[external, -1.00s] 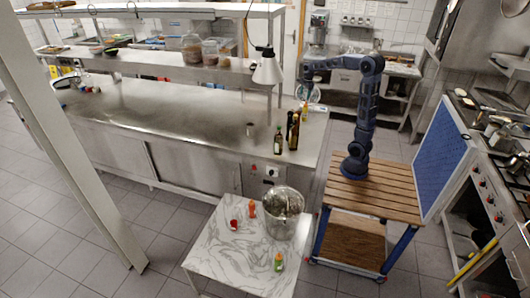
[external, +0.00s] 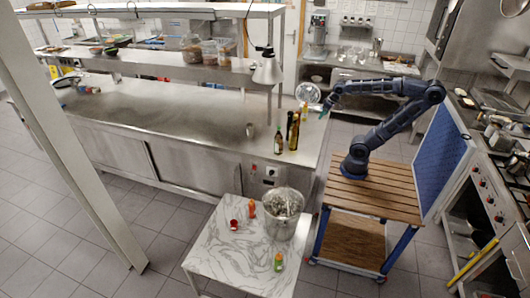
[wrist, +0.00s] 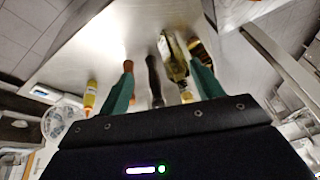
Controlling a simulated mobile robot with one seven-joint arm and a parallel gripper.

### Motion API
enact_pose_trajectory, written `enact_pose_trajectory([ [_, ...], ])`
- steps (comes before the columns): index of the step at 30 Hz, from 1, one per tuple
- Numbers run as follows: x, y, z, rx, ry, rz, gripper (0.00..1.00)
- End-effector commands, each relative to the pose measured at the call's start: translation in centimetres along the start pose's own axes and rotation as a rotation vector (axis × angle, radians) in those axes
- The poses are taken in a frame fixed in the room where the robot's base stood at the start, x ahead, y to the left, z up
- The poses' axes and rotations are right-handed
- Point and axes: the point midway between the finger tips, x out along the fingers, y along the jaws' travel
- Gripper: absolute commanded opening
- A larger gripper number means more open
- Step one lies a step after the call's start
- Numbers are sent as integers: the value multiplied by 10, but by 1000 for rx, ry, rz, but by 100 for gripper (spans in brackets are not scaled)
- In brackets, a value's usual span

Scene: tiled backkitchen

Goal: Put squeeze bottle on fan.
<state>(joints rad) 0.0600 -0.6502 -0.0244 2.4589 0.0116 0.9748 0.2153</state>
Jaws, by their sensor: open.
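A yellow bottle, apparently the squeeze bottle (external: 304,113), stands near the right end of the steel counter. It shows in the wrist view (wrist: 90,96), just left of the left finger and outside the jaws. The fan (external: 308,93), round and pale, is just behind it; in the wrist view the fan (wrist: 60,122) is at the lower left. My gripper (external: 325,106) is low beside the counter's right end, close to the bottle and fan. In the wrist view its green fingers (wrist: 160,60) are apart. I see no object held between them.
A lamp (external: 267,72) hangs above. A marble table (external: 225,255) holds a metal pot (external: 282,222) and small bottles. The counter's middle is clear.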

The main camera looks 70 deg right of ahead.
Motion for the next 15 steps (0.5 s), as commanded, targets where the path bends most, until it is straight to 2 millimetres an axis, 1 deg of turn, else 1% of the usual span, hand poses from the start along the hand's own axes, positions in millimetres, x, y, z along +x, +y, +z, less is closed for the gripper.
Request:
enact_pose_trajectory([
  [1, 0, -4, 12, -73, 12, -5, 66],
  [3, 1, -7, 25, -164, 24, -7, 66],
  [6, 2, -10, 38, -252, 36, -9, 66],
  [9, 3, -10, 44, -295, 40, -9, 66],
  [15, 3, -11, 44, -306, 41, -9, 66],
])
